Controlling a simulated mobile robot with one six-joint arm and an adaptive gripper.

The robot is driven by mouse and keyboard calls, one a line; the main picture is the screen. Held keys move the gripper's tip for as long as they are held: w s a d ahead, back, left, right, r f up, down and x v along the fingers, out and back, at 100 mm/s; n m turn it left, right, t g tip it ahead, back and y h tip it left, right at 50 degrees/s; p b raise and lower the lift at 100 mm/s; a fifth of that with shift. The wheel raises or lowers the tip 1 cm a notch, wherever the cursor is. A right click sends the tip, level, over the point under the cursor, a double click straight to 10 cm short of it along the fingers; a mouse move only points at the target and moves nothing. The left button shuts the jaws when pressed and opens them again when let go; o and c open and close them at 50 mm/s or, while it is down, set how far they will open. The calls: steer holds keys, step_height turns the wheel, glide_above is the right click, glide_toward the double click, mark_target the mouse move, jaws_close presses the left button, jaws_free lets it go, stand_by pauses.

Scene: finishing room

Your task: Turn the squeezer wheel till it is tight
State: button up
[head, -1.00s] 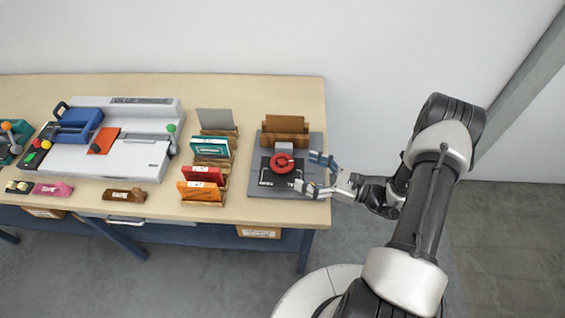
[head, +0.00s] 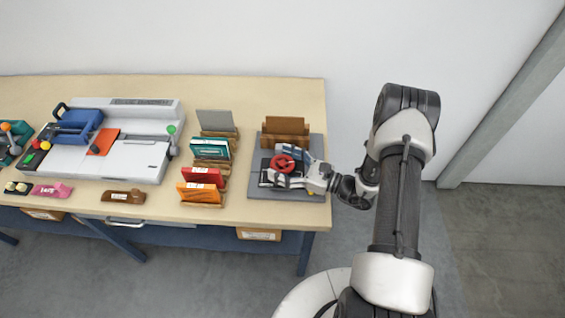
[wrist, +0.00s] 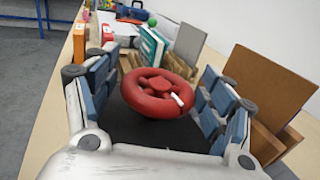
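The red squeezer wheel (head: 284,164) sits on top of a dark press on a grey mat (head: 259,188) at the table's right end. In the wrist view the red wheel (wrist: 160,93) has spokes, a hub and a small white mark on its right rim. My gripper (head: 297,170) reaches in from the right with its fingers on either side of the wheel. In the wrist view my gripper (wrist: 155,100) is open, a blue-padded finger at left and another at right, with gaps to the wheel. The press's lower part is mostly hidden.
A brown wooden holder (head: 286,128) stands just behind the press. A row of slotted stands with coloured booklets (head: 202,176) is to its left. A white machine (head: 135,155) stands further left. Bare table lies in front of the mat.

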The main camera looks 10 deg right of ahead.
steer(key=c, duration=0.8)
steer(key=shift+m+t+h, duration=0.6)
steer(key=shift+t, duration=0.1)
steer(key=o, duration=1.1)
steer(key=shift+c, duration=0.2)
steer(key=v, duration=1.2)
steer(key=shift+d, duration=0.1)
